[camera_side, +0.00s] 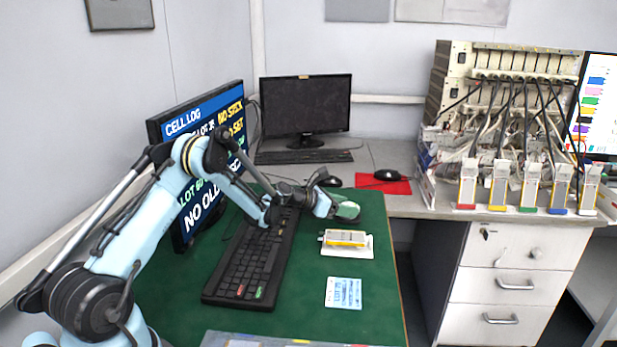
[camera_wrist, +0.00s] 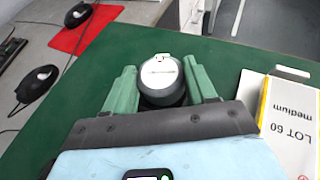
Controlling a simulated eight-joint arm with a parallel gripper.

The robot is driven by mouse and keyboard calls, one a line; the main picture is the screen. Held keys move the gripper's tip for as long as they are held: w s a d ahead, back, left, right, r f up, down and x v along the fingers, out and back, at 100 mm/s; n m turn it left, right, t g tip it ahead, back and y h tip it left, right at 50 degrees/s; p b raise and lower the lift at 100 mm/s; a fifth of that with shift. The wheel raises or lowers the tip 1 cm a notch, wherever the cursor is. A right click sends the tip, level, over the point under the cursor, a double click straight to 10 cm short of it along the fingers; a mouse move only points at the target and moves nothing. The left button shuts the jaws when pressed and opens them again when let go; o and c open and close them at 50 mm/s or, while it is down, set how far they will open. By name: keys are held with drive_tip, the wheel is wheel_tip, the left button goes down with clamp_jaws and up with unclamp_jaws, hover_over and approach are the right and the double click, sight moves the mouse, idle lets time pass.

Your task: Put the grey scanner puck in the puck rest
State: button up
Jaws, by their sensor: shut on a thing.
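The scanner puck is a dark grey round body with a white top (camera_wrist: 161,76) in the wrist view. My gripper (camera_wrist: 159,68) is shut on it, with one green finger on each side. In the side view my gripper (camera_side: 338,209) is over the far right part of the green mat, and the puck's pale top (camera_side: 348,211) shows at its end. I cannot tell whether the puck touches anything below. I cannot make out the puck rest in either view; it may be hidden under the puck or gripper.
A yellow-edged pouch cell (camera_side: 345,238) marked LOT 60 lies on a white holder, nearer the camera. A black keyboard (camera_side: 255,260) is to the left. Behind are a mouse (camera_side: 331,181) and a red mouse pad (camera_side: 400,187).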

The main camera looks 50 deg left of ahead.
drive_tip(key=shift+f, duration=0.4)
drive_tip(key=o, duration=1.2)
drive_tip(key=shift+r, duration=0.1)
